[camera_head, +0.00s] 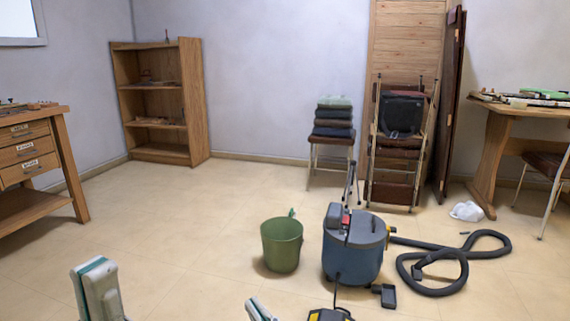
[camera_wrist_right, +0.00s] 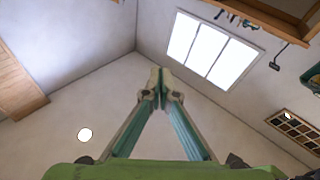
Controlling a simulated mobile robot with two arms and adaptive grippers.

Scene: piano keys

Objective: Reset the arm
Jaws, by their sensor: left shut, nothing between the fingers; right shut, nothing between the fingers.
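My left gripper (camera_head: 94,268) stands at the bottom left of the head view, pale with a teal strip, its tip pointing up. It is shut with nothing in it. My right gripper only just shows at the bottom edge of the head view (camera_head: 256,307). In the right wrist view my right gripper (camera_wrist_right: 160,82) is shut, its two teal-sided fingers meeting at the tip with nothing between them. Behind it are a wall corner and a window. Both arms are mostly out of view.
A green bucket (camera_head: 281,246) and a blue vacuum cleaner (camera_head: 352,255) with its grey hose (camera_head: 465,275) stand on the floor ahead. A drawer bench (camera_head: 40,155) is at left, a bookshelf (camera_head: 190,100) behind, a table (camera_head: 510,108) at right. The floor at centre left is clear.

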